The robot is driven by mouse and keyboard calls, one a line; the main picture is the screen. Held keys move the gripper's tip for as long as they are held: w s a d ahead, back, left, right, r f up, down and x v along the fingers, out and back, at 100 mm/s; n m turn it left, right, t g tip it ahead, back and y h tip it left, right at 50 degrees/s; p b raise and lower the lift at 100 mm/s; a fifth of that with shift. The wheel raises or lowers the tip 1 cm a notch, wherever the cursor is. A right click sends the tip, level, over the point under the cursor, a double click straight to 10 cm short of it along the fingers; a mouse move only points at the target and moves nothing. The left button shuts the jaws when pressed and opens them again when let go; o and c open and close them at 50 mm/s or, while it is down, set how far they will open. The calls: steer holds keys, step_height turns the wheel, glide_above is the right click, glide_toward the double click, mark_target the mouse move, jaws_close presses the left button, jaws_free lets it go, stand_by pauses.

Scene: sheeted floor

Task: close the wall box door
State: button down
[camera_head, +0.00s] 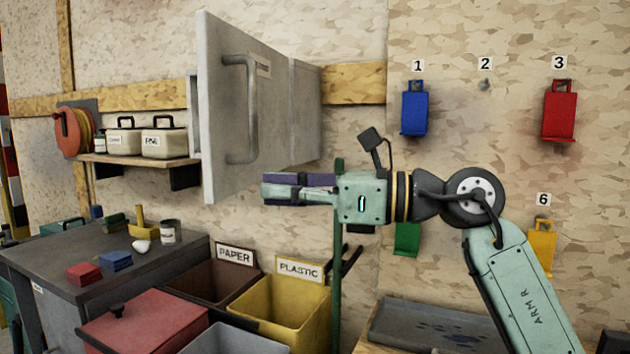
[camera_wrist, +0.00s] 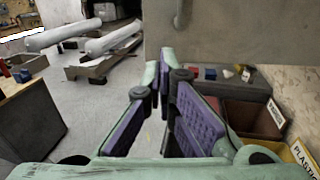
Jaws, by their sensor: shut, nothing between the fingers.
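The wall box door (camera_head: 222,170) is a flat grey panel standing open, out from the wall, in the head view. Its bar handle (camera_head: 238,110) is near its left edge. The grey wall box (camera_head: 307,110) is mostly hidden behind the door. My gripper (camera_head: 268,193) is shut and empty, pointing left just below the door's lower edge in the picture. I cannot tell whether it touches the door. In the wrist view a grey panel, which looks like the door (camera_wrist: 230,32), fills the upper right beyond my fingers (camera_wrist: 163,85).
A dark workbench (camera_head: 60,255) with small blocks and a can stands at lower left. The PAPER bin (camera_head: 190,290) and yellow PLASTIC bin (camera_head: 285,318) stand below the door. A shelf (camera_head: 135,160) with two canisters is on the wall left. Coloured holders (camera_head: 414,110) hang right.

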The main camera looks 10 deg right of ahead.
mark_target(221, 187)
steer(key=p+x, duration=0.1)
steer(key=x, duration=0.5)
steer(key=shift+p, duration=0.4)
